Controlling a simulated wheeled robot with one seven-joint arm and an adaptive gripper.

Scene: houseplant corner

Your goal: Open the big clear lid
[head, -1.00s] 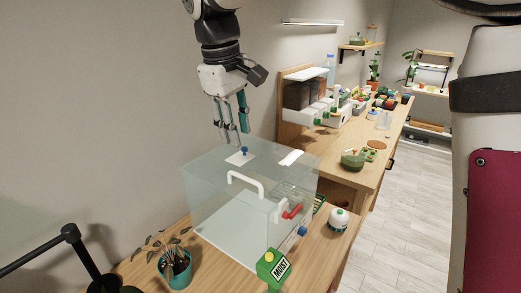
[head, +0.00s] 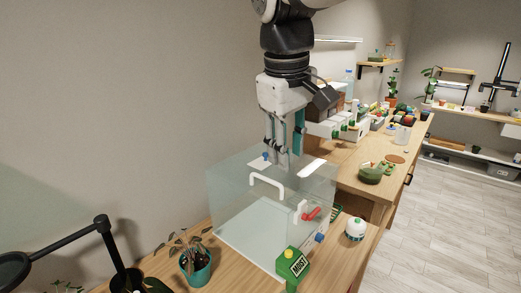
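The big clear lid (head: 230,176) tops a see-through box (head: 228,222) on the wooden bench and looks closed. A white bar handle (head: 267,187) is on its near side. My gripper (head: 284,158) points down over the back part of the lid, behind the handle. Its two fingers are apart with nothing seen between them, and the handle is outside them. I cannot tell whether the fingertips touch the lid. A red lever (head: 311,214) and a blue knob (head: 319,237) are at the box's right side.
A white round bottle (head: 355,229) stands at the right. A black lamp arm (head: 62,243) is at the left. A longer bench with drawers and pots runs behind.

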